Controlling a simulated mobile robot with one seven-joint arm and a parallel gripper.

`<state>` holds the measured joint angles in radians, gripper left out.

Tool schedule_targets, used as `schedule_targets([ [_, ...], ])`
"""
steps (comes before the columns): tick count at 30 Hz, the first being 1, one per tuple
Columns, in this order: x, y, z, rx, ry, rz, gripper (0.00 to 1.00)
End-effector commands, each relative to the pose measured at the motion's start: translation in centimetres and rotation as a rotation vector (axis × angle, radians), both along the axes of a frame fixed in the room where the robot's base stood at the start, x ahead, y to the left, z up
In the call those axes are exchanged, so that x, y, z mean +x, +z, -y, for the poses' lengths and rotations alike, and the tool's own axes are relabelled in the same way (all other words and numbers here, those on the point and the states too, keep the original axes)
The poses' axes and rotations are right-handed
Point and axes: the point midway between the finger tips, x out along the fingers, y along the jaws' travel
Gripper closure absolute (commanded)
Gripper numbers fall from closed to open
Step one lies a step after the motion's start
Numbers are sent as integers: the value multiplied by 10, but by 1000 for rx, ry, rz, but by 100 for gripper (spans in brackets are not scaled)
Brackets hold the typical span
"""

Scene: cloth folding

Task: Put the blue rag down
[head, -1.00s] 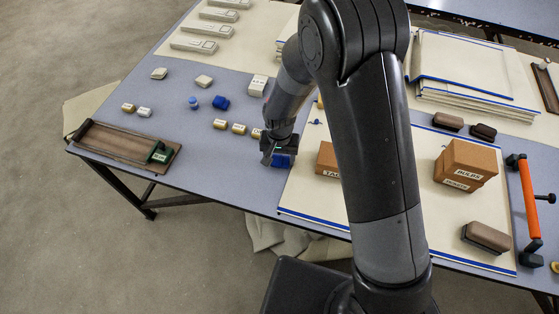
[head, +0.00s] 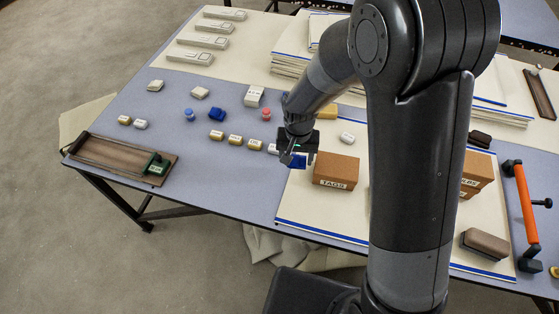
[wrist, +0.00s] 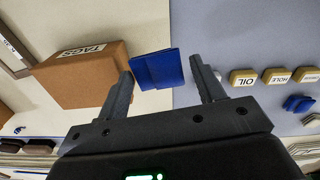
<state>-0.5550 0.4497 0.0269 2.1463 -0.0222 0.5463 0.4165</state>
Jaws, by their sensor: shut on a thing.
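The blue rag (head: 298,161) is a small folded blue cloth. It hangs between the fingertips of my gripper (head: 297,154), which is shut on it. In the wrist view the rag (wrist: 158,69) shows between the two dark fingers. My gripper (wrist: 164,75) is over the left edge of the cream sheet (head: 310,215), just left of the TAGS box (head: 336,171). I cannot tell whether the rag touches the surface below.
A second, crumpled blue piece (head: 211,115) lies on the grey table (head: 225,180). Several small labelled blocks (head: 235,140) lie left of my gripper. A wooden tray (head: 110,157) is at the far left. The grey area toward the front is clear.

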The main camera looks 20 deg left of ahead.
Motion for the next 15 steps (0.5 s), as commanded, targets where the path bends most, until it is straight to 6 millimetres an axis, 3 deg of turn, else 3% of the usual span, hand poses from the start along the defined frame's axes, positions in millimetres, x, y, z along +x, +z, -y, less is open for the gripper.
schedule_targets([
  [6, 3, 24, 40, 0, -3, 1, 59],
  [15, 5, 34, 58, 0, -1, 0, 59],
])
